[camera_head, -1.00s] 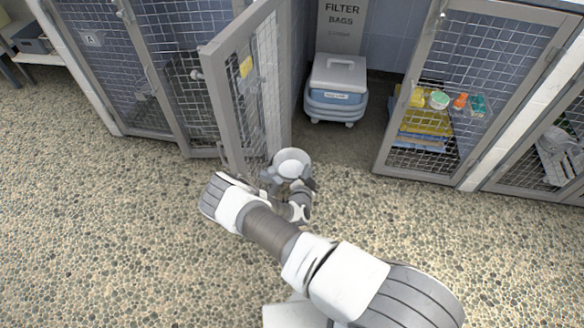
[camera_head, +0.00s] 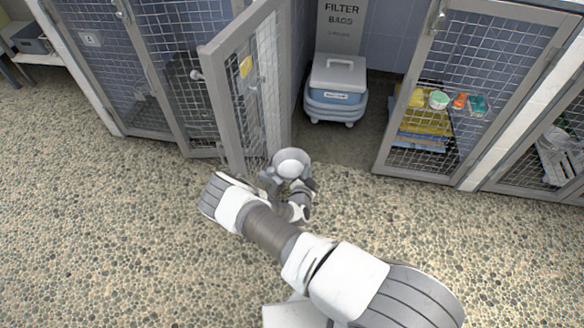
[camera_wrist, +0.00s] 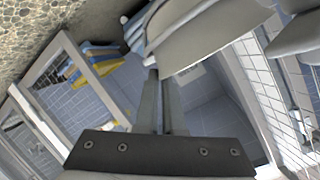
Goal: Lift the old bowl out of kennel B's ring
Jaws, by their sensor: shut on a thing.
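In the wrist view my gripper's two narrow fingers (camera_wrist: 160,88) are close together, with their tips at the edge of a smooth pale grey, curved piece that I take to be the old bowl (camera_wrist: 205,42). Only part of it shows, and the exact grip is unclear. In the head view my wrist is low in front of the open kennel door (camera_head: 222,95), which carries a yellow tag, and it hides the fingers. Kennel B's ring cannot be made out clearly.
A blue and grey wheeled bin (camera_head: 337,88) stands in the bay right of the door, under a filter bags sign. The closed kennel (camera_head: 450,110) further right holds yellow towels and small tubs. The pebbled floor (camera_head: 120,230) in front is clear.

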